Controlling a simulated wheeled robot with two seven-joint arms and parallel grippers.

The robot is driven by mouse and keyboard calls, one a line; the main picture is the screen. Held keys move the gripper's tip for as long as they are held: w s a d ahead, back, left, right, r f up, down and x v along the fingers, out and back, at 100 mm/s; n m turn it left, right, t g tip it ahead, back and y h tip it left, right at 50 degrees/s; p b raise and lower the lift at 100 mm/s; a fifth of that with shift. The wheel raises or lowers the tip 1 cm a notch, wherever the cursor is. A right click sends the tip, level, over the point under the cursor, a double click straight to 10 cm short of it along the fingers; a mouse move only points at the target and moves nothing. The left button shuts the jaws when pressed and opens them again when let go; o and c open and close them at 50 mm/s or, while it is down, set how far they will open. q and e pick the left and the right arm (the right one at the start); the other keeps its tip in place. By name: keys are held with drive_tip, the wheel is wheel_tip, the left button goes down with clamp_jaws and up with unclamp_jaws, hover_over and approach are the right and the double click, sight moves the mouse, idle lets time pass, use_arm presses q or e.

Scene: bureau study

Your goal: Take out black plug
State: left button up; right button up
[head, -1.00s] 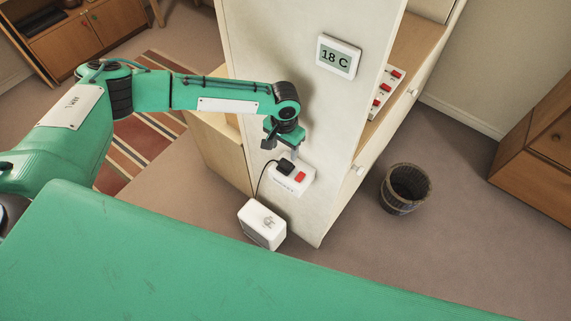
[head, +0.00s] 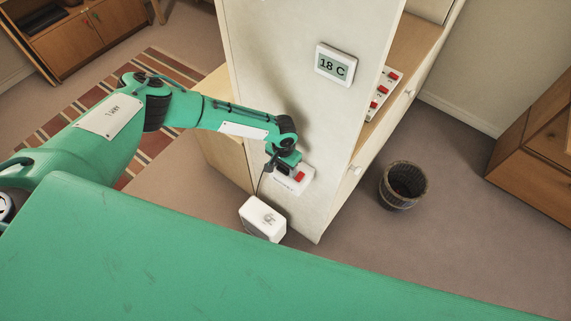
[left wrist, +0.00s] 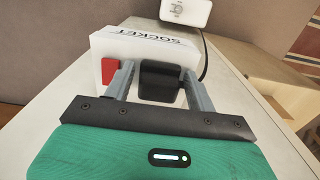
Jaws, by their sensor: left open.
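The black plug (left wrist: 160,82) sits in the white socket box (left wrist: 130,48), beside a red switch (left wrist: 110,70), in the left wrist view. My left gripper (left wrist: 155,75) is open, with one finger on each side of the plug. The left finger lies between the plug and the red switch. In the head view my left gripper (head: 284,162) is at the socket box (head: 300,181) on the side of the pale cabinet and mostly hides the plug. My right gripper is not in view.
A dark cord runs from the plug to a white box (head: 263,219) below the socket. A thermostat reading 18 C (head: 335,65) is on the cabinet side (head: 290,60). A panel with red switches (head: 384,93) stands on the shelf. A basket (head: 403,186) is on the floor.

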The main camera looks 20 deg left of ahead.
use_arm(q)
drive_tip(key=c, duration=0.8)
drive_tip(key=shift+o, duration=0.2)
wheel_tip(320, 180, up, 21)
drive_tip(key=b, duration=0.3)
drive_tip(key=shift+r, duration=0.2)
